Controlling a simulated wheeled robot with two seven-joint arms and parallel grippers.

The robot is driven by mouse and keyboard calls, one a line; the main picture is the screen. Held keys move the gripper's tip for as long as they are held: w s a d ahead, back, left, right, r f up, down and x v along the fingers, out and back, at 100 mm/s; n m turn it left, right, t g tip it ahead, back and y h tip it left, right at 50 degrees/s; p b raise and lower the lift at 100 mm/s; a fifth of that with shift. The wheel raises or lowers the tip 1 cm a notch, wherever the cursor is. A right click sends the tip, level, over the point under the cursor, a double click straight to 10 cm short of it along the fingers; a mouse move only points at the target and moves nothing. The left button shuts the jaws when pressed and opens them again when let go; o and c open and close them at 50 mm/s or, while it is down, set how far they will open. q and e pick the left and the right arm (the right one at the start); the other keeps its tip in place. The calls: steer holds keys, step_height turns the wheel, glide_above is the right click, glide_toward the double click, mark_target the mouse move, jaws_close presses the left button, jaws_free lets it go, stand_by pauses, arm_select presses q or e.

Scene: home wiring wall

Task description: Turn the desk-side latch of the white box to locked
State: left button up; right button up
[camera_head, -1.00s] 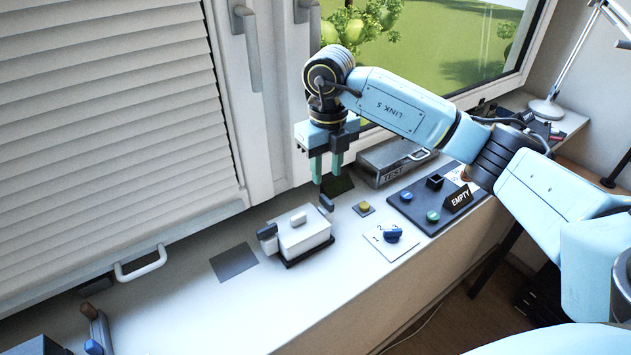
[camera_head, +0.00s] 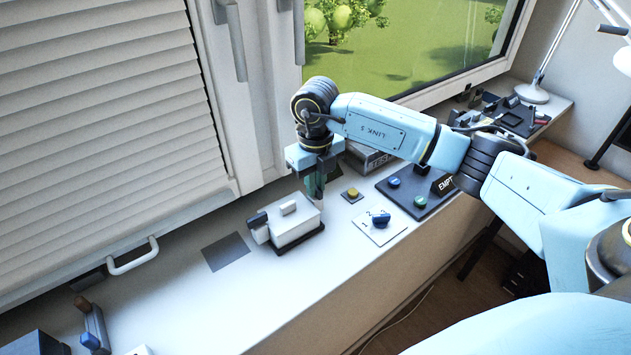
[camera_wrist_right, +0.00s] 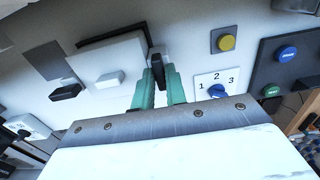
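The white box (camera_head: 294,228) with a white top handle (camera_head: 289,208) sits on a dark base on the sill. A dark latch (camera_head: 257,219) is at its left end. A second dark latch, at the right end, shows in the right wrist view (camera_wrist_right: 158,68); in the head view my gripper mostly hides it. My right gripper (camera_head: 315,186) points down at that right end. In the right wrist view its green fingers (camera_wrist_right: 161,84) are apart, with the latch between their tips. I cannot tell whether they touch it. My left gripper is not in view.
A yellow button (camera_head: 351,194), a numbered plate with a blue knob (camera_head: 381,219) and a dark panel (camera_head: 421,203) lie to the right. A grey case (camera_head: 368,158) stands behind them. A dark square (camera_head: 226,251) and a white handle (camera_head: 133,256) are at left.

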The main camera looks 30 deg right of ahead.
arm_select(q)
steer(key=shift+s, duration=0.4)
arm_select(e)
jaws_close()
steer(key=shift+m, duration=0.3)
steer(key=m, duration=0.4)
steer(key=shift+p, duration=0.4)
steer(key=m+p, duration=0.1)
steer(key=m, duration=0.3)
steer(key=m+p, duration=0.1)
steer(key=m, duration=0.3)
steer(key=shift+m, duration=0.3)
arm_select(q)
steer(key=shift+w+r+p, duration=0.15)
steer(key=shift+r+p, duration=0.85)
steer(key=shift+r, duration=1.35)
arm_select(e)
steer(key=shift+m, duration=2.3)
steer(key=o, duration=0.5)
jaws_free()
